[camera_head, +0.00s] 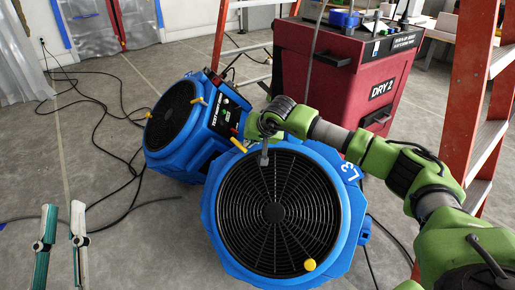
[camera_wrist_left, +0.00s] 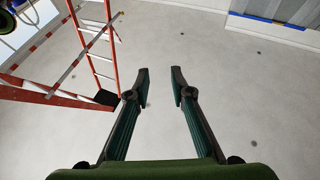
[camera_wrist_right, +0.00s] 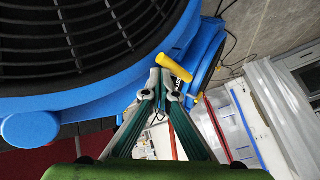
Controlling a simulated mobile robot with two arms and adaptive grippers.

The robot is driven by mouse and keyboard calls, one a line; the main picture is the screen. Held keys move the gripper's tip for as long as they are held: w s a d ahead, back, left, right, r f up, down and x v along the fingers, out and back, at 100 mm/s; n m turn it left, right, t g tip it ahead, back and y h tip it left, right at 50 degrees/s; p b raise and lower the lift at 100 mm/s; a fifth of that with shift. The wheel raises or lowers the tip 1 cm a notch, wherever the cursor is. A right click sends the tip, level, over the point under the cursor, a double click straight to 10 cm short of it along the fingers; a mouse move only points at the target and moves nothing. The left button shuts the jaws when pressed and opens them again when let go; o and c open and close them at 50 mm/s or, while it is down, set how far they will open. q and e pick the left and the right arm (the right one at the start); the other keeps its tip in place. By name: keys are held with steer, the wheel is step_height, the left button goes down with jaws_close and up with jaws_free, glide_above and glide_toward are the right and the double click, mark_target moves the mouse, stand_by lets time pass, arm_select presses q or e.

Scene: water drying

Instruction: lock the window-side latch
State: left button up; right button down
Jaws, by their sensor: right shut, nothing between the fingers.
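Two blue fans stand on the floor in the head view: a near one marked L3 (camera_head: 212,207) and one behind it (camera_head: 160,160). A yellow latch handle (camera_head: 239,144) sticks out at the near fan's upper left edge. My right gripper (camera_head: 264,160) is shut and empty, in front of the near fan's top edge. In the right wrist view a yellow handle (camera_wrist_right: 176,68) lies right at its fingertips; I cannot tell whether they touch. My left gripper (camera_head: 62,207) is open and empty over bare floor.
A dark red cart marked DRY 2 (camera_head: 370,65) stands behind the fans. An orange ladder (camera_head: 480,95) rises at the right, with another orange frame (camera_head: 222,30) at the back. Black cables (camera_head: 100,120) lie across the floor at left.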

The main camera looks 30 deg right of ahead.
steer(key=shift+s+a+f, duration=0.1)
steer(key=shift+s, duration=0.15)
steer(key=shift+a, duration=0.1)
steer(key=shift+w+d+f, duration=0.15)
steer(key=shift+w+d, duration=0.1)
steer(key=shift+w+a+r, duration=0.2)
steer(key=shift+w+a, duration=0.25)
steer(key=shift+w, duration=0.2)
arm_select(q)
steer(key=shift+s+r+t, duration=0.25)
steer(key=shift+r+t, duration=0.05)
steer(key=shift+r, duration=0.2)
arm_select(e)
steer(key=shift+r, duration=0.1)
